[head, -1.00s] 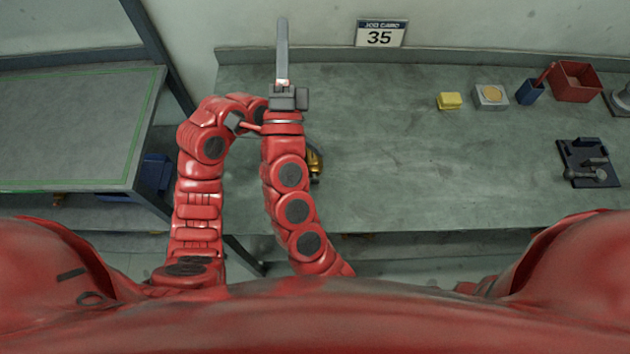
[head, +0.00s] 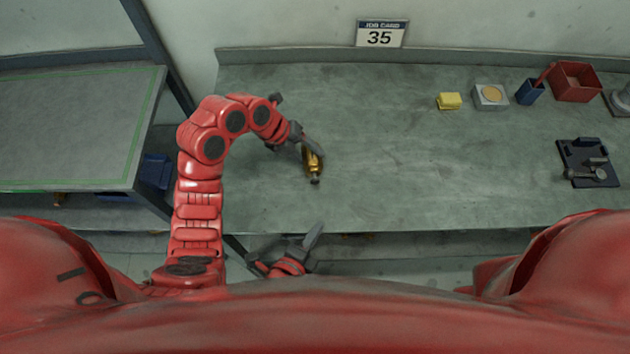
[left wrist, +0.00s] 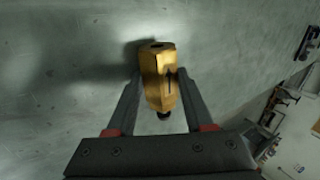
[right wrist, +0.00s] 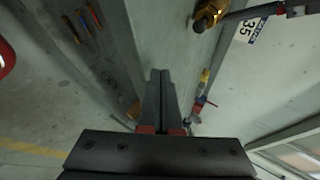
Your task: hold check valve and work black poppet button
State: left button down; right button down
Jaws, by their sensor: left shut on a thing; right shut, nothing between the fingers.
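The brass check valve (head: 311,163) is over the left part of the grey bench in the head view. My left gripper (head: 312,149) is shut on it. In the left wrist view the valve (left wrist: 160,80) sits between the two fingers, with a black arrow on its side. A dark round opening shows at its top end and a small black tip (left wrist: 164,115) at its lower end; I cannot tell for sure which is the poppet button. My right gripper (head: 315,232) is shut and empty, apart from the valve, near the bench's front edge. Its closed fingers (right wrist: 160,85) show in the right wrist view.
A yellow block (head: 449,101), a grey box with a tan disc (head: 491,95), a blue cup (head: 530,92), a red bin (head: 576,81) and a black fixture (head: 588,163) stand at the right. The bench middle is clear. A green-edged table (head: 75,125) is at left.

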jog(key=shift+s+d+f, duration=0.15)
jog(key=shift+s+f, duration=0.05)
jog(key=shift+s, duration=0.15)
jog(key=shift+w+a, duration=0.15)
jog(key=shift+w, duration=1.35)
jog(key=shift+w+a, duration=0.15)
jog(key=shift+w, duration=1.35)
jog(key=shift+w+a, duration=0.15)
jog(key=shift+w, duration=1.35)
jog(key=shift+w, duration=0.1)
jog(key=shift+w, duration=0.3)
jog(key=shift+w+a, duration=0.1)
jog(key=shift+w, duration=0.6)
jog(key=shift+s, duration=1.15)
